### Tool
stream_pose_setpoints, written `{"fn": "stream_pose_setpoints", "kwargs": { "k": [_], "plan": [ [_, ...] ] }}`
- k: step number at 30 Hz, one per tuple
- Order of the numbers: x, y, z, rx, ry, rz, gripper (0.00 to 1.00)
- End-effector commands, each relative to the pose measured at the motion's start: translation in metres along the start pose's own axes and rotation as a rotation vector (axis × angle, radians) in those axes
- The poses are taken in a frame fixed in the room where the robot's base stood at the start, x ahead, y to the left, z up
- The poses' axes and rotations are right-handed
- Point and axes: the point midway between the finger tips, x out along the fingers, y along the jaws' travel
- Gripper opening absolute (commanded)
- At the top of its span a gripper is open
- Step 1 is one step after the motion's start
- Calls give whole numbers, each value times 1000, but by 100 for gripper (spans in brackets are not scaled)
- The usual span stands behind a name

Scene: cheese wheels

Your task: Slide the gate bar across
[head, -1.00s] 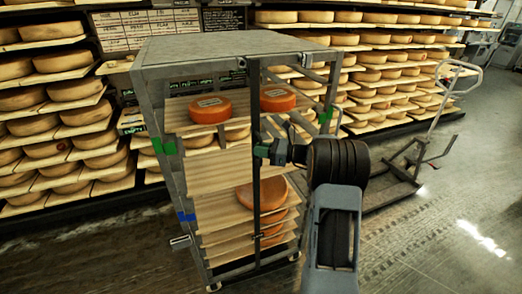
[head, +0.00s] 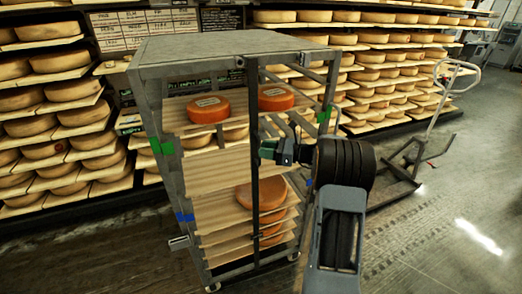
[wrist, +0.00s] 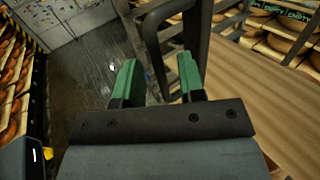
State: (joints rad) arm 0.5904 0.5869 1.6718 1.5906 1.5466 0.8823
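The gate bar (head: 255,205) is a dark upright bar on the front of the grey metal rack (head: 215,45), standing about mid-width of the opening. In the wrist view the bar (wrist: 194,28) shows beyond my fingers, with a dark looped handle (wrist: 150,40) beside it. My gripper (head: 268,149) is just right of the bar at mid height. In the wrist view its two green fingers (wrist: 158,80) are apart, with a clear gap between them. The handle lies at or just beyond the fingertips; I cannot tell whether they touch it.
Orange cheese wheels (head: 209,109) sit on the rack's wooden shelves (head: 215,175) behind the bar. Shelves of cheese line the walls. A hand truck (head: 400,165) stands at the right. The floor (head: 440,235) at front right is clear.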

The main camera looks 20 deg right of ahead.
Motion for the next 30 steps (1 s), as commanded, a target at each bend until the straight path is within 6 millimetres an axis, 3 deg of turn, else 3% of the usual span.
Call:
{"fn": "stream_pose_setpoints", "kwargs": {
  "k": [9, 15, 21, 30],
  "plan": [
    [-67, 0, -2, -1, 0, -4, 36],
    [-98, 0, -1, -2, 0, -3, 36],
    [-113, 0, 0, -1, 0, -3, 36],
    [-116, 0, 0, -1, 0, -1, 36]
  ]
}}
